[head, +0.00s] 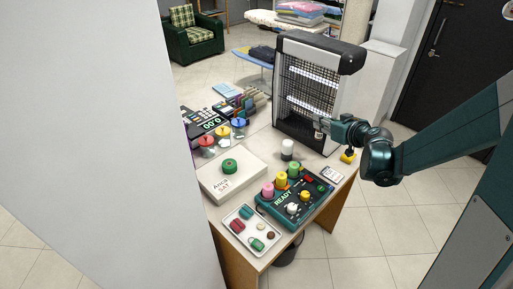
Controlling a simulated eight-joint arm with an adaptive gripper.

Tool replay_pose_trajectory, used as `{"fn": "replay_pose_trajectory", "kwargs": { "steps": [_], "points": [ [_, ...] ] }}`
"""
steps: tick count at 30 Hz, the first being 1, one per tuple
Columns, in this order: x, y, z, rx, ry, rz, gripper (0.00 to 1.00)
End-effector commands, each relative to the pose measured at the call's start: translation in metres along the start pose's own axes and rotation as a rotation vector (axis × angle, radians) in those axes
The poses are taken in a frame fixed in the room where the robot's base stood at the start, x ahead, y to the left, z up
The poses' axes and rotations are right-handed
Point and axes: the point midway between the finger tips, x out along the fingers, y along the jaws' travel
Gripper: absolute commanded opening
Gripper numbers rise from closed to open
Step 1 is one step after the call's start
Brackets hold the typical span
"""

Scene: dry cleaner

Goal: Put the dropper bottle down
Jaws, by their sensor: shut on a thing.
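My gripper (321,125) is at the end of the dark teal arm reaching in from the right. It is in front of the lower right part of the bug-zapper-like lamp, above the right side of the table. It is shut on a small bottle (318,134), which looks like the dropper bottle. Only a little of the bottle shows below the fingers, and it appears to be held above the table top (310,160). The bottle's details are too small to make out.
A yellow item (348,157) and a small card (332,174) are near the right edge. The lamp (306,125) stands behind. A green device (312,203), white box (217,185) and tray (243,215) fill the front.

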Motion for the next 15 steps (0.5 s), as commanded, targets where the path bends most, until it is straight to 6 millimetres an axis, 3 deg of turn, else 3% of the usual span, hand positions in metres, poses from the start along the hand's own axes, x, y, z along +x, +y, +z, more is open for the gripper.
{"fn": "replay_pose_trajectory", "kwargs": {
  "steps": [8,15],
  "points": [
    [0.046,-0.033,-0.017,-0.013,-0.002,-0.045,0.00],
    [0.096,-0.077,-0.038,-0.028,-0.003,-0.093,0.00]
  ]
}}
